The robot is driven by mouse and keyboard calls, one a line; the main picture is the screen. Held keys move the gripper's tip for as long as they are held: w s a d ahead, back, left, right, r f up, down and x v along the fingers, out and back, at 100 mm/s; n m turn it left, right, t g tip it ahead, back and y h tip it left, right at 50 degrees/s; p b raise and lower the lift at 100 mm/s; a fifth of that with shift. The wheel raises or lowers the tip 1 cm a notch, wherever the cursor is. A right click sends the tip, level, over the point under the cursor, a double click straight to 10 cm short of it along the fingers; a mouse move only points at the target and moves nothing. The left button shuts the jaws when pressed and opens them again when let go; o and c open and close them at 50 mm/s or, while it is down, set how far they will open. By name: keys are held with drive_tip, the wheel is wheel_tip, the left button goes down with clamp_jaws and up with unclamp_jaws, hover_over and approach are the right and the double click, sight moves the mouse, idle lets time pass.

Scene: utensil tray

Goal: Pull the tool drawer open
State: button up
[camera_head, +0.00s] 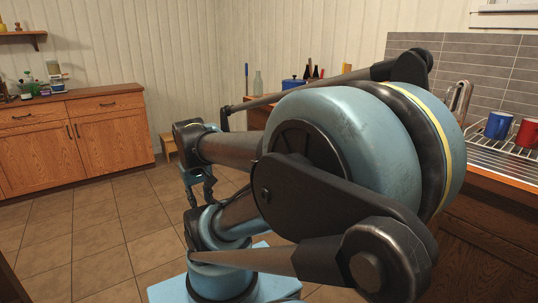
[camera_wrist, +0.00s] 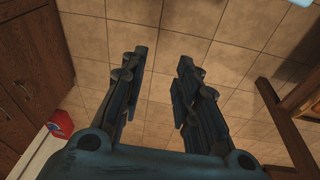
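In the head view a wooden cabinet stands at the far left, with a left drawer (camera_head: 28,117) and a right drawer (camera_head: 105,105) above its doors. Both look closed and have dark bar handles. I cannot tell which drawer is the tool drawer. My gripper (camera_head: 197,190) hangs small and partly hidden beyond my arm, well apart from that cabinet in the picture. In the wrist view my gripper (camera_wrist: 163,62) has its two fingers spread, with only floor tiles between them. No drawer handle is between the fingers.
Tools and bottles stand on the left cabinet top. A small wooden stool (camera_head: 168,146) is near the back wall. At right, a counter holds a dish rack with a blue mug (camera_head: 498,125) and a red mug (camera_head: 526,133). The wrist view shows dark wooden fronts (camera_wrist: 30,60) at left.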

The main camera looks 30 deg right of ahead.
drive_tip(key=w+d+r+h, duration=0.35)
drive_tip(key=w+d, duration=0.25)
drive_tip(key=w, duration=0.3)
drive_tip(key=w+d+r+h, duration=0.2)
drive_tip(key=w+d+r, duration=0.3)
drive_tip(key=w, duration=0.4)
drive_tip(key=w+d+f+h, duration=0.3)
drive_tip(key=w+d, duration=0.7)
drive_tip(key=w, duration=0.2)
drive_tip(key=w+d+f+h, duration=0.3)
drive_tip(key=w+d, duration=0.6)
drive_tip(key=w, duration=0.3)
drive_tip(key=w+d+f+h, duration=0.2)
drive_tip(key=w+d+f, duration=0.15)
drive_tip(key=f, duration=0.25)
drive_tip(key=w+d+f+g+h, duration=0.1)
drive_tip(key=w+d+f+h, duration=0.1)
drive_tip(key=d+f, duration=0.35)
drive_tip(key=w+d+f+h, duration=0.2)
drive_tip(key=w+d+f, duration=0.15)
drive_tip(key=f, duration=0.35)
drive_tip(key=shift+n, duration=0.3)
drive_tip(key=d, duration=1.1)
drive_tip(key=w+d, duration=0.1)
drive_tip(key=d, duration=0.4)
drive_tip(key=shift+w+d+r, duration=0.1)
drive_tip(key=shift+d+r, duration=0.1)
drive_tip(key=shift+d, duration=0.05)
clamp_jaws()
